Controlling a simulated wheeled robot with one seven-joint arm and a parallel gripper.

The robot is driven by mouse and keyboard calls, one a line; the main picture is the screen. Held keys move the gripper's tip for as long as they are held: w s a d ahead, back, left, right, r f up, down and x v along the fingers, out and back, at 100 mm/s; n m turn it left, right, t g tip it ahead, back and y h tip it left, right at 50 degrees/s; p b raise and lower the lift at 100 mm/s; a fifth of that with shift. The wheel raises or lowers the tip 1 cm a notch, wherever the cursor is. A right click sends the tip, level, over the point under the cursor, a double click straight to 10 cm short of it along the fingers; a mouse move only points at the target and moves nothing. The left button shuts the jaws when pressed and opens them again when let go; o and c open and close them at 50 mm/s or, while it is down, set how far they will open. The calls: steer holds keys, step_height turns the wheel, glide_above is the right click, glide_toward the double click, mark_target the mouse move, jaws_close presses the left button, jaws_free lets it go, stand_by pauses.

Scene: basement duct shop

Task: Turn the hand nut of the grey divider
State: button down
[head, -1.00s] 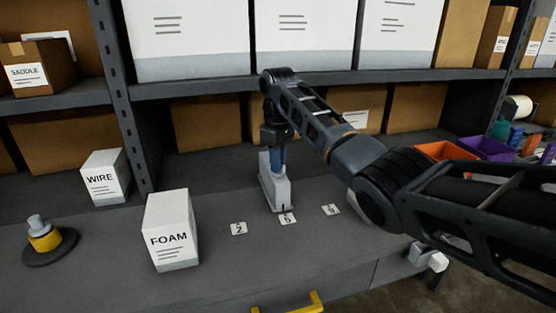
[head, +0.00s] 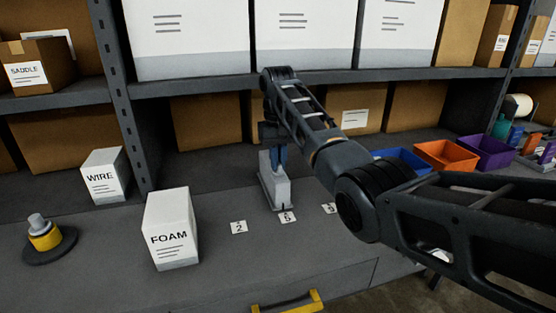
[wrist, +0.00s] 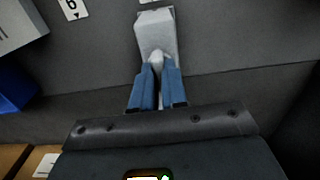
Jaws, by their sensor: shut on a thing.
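The grey divider (head: 276,188) is a pale block on the worktop beneath the shelf, behind the middle number card. It also shows at the top of the wrist view (wrist: 157,33). My gripper (head: 278,154) points down over it from above. In the wrist view its blue fingers (wrist: 158,72) are closed around the hand nut (wrist: 156,60), a small pale knob on the divider. The fingers hide most of the nut, so its turn angle cannot be read.
A FOAM box (head: 171,230) and a WIRE box (head: 104,177) stand to the left, with a yellow-and-grey knob (head: 43,235) on a dark base. Number cards (head: 239,227) lie along the worktop. Blue, orange (head: 446,155) and purple bins stand right. The shelf edge (head: 200,88) is close above.

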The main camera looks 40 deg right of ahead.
stand_by(0.4)
steer(key=c, duration=1.2)
jaws_free()
steer(key=shift+o, duration=0.2)
step_height(320, 180, up, 6)
steer(key=shift+d+f, duration=0.1)
steer(key=shift+d, duration=0.05)
steer(key=shift+r, duration=0.95)
